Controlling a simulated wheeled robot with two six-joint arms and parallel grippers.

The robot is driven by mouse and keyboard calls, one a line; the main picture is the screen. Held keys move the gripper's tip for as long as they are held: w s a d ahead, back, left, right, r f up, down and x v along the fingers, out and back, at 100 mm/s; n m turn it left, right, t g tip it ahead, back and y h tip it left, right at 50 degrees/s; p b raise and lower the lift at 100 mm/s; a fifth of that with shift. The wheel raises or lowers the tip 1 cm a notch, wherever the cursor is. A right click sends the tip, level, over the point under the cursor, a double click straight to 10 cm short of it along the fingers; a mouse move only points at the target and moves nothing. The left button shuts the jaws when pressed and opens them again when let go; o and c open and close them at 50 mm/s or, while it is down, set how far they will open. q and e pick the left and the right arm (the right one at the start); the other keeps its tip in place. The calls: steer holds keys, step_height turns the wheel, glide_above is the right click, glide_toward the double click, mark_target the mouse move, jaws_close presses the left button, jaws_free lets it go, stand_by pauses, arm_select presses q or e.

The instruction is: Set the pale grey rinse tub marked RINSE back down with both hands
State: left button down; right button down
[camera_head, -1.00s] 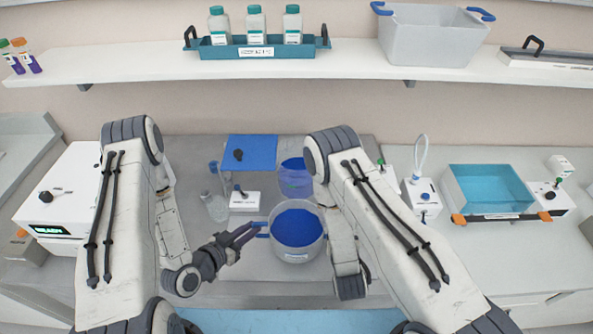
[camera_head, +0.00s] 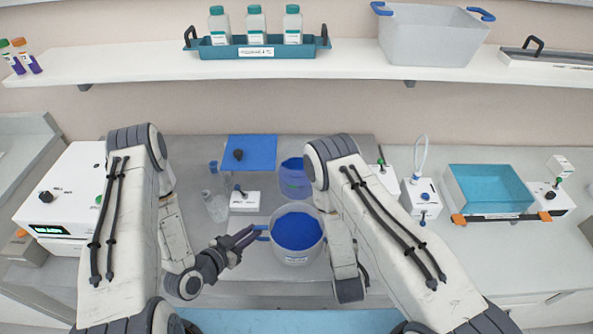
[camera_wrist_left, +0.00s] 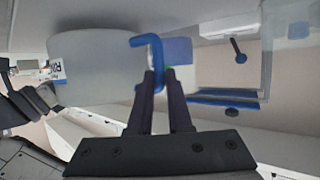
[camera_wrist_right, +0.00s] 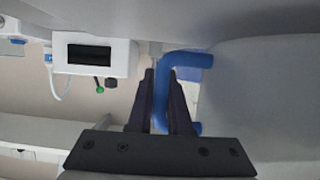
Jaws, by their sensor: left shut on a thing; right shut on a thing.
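The pale grey rinse tub (camera_head: 297,261) is round, with blue contents and blue side handles, at the middle front of the bench. It looks upright; whether its base touches the bench I cannot tell. My left gripper (camera_head: 255,232) is shut on the tub's left blue handle, which shows in the left wrist view (camera_wrist_left: 147,41) beside the tub wall (camera_wrist_left: 95,65) and part of its label. My right gripper (camera_wrist_right: 162,78) is shut on the other blue handle (camera_wrist_right: 195,60) in the right wrist view. In the head view my right arm hides that gripper and handle.
A blue-filled container (camera_head: 293,180) stands just behind the tub, with a small white device (camera_head: 245,201) and a clear flask (camera_head: 216,207) to its left. A blue mat (camera_head: 250,152) lies further back. A teal basin (camera_head: 490,188) is at the right.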

arm_select(q)
steer(key=shift+d+f, duration=0.15)
steer(key=shift+f, duration=0.35)
arm_select(e)
steer(key=shift+a+f, duration=0.15)
steer(key=shift+f, duration=0.35)
arm_select(q)
steer(key=c, duration=0.8)
jaws_free()
steer(key=shift+o, duration=0.2)
steer(key=shift+s, duration=0.1)
steer(key=shift+s+a+r, duration=0.1)
steer(key=shift+s+a, duration=0.1)
steer(key=shift+a, duration=0.2)
steer(key=v, duration=1.1)
